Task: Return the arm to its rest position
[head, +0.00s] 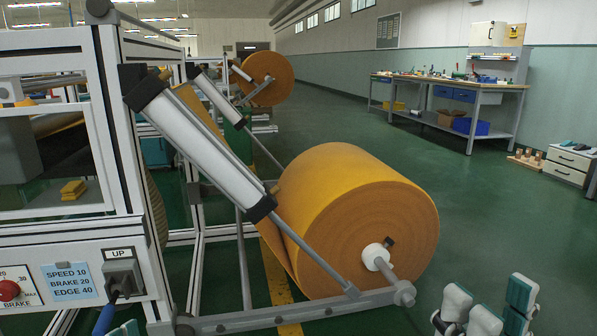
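My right gripper (488,307) is at the bottom right corner of the head view, in front of the green floor. Its white fingers with teal pads stand apart, with nothing seen between them. A small white and teal piece at the bottom left edge looks like a fingertip of my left gripper (125,328). It is just below a grey switch box (123,273) labelled UP, which has a black lever with a blue handle (104,318). The rest of the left gripper is out of frame. The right gripper is apart from the large orange felt roll (350,210).
The roll sits on a grey frame arm (290,312) with a white cylinder (205,145) above it. The white machine frame (120,110) fills the left side. A workbench (480,100) and a drawer unit (568,165) stand at the right. Green floor between is open.

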